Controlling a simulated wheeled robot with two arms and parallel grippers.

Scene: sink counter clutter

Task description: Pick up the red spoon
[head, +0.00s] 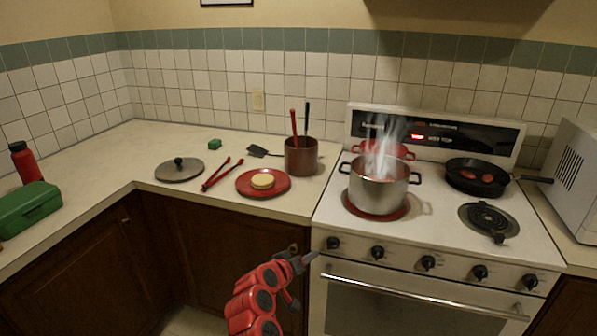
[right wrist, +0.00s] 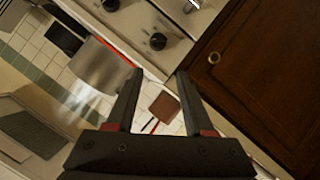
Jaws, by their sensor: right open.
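A red utensil handle (head: 294,121) stands upright in a dark red-brown crock (head: 301,158) on the counter, left of the stove. Its lower end is hidden in the crock, so I cannot tell if it is a spoon. A black handle (head: 307,118) stands beside it. My right gripper (head: 303,260) is open and empty, in front of the counter's edge and well below the crock. In the right wrist view, the crock (right wrist: 165,106) shows beyond and between the open fingers (right wrist: 156,88), apart from them. My left gripper is not in view.
A steaming pot (head: 379,188) and a black pan (head: 476,178) sit on the stove, right of the crock. A red plate (head: 248,192) with a round bun, red tongs (head: 222,174), a black spatula (head: 262,151) and a lid (head: 179,170) lie on the counter.

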